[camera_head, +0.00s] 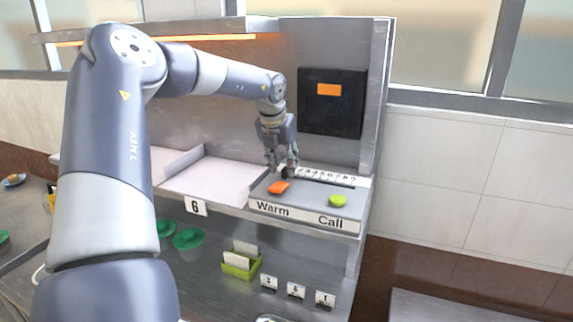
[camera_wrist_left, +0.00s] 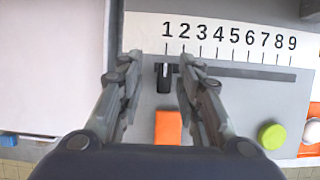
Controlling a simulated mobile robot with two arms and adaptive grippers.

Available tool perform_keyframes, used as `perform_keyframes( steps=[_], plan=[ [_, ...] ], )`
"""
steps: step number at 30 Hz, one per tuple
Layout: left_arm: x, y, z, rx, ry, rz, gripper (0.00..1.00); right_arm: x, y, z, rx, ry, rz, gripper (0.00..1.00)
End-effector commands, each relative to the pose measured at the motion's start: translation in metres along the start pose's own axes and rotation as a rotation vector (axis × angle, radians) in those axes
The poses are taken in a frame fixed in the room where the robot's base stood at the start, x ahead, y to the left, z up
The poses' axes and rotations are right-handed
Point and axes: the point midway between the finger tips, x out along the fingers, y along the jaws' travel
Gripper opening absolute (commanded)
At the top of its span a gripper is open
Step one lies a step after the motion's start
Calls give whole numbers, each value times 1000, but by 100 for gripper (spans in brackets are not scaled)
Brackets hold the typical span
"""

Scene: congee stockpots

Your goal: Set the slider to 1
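The slider's black knob (camera_wrist_left: 163,79) sits in its dark slot (camera_wrist_left: 240,72), at the left end beneath the "1" of the number strip (camera_wrist_left: 230,38). In the head view the number strip (camera_head: 345,179) is partly covered by my left gripper (camera_head: 281,163), and I cannot clearly make out the knob there. In the left wrist view my left gripper (camera_wrist_left: 158,60) is open, with its fingers either side of the knob. The right finger looks closer to the knob; a gap shows on the left. My right gripper is not in view.
An orange button (camera_head: 278,187) marked "Warm" and a green button (camera_head: 338,200) marked "Call" are on the same panel (camera_head: 310,203). A black box with an orange display (camera_head: 329,89) is on the wall behind. A pale tray (camera_head: 205,178) lies left of the panel.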

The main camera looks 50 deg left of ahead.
Motion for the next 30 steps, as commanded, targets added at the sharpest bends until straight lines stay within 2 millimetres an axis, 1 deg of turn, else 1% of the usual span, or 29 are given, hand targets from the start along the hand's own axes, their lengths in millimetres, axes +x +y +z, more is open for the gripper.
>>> perform_keyframes(
  steps=[1,5,8,11,14,18,24,27,30],
  plan=[
    [1,0,-1,-1,2,-1,33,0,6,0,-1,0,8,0],
    [1,-1,-2,-1,5,-2,33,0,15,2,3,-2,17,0],
    [0,-1,-2,-1,5,-3,33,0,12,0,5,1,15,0],
    [-8,-1,-2,-1,4,-4,33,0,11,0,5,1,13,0],
    [-24,0,-1,-2,2,-5,33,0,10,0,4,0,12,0],
    [-55,1,0,-3,-1,-4,33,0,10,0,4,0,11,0],
    [-94,3,-1,-3,1,-3,33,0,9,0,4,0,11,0],
    [-107,4,-1,-3,2,-3,33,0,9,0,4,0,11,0],
    [-115,4,-2,-4,3,-3,33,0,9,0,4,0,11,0]
  ],
)
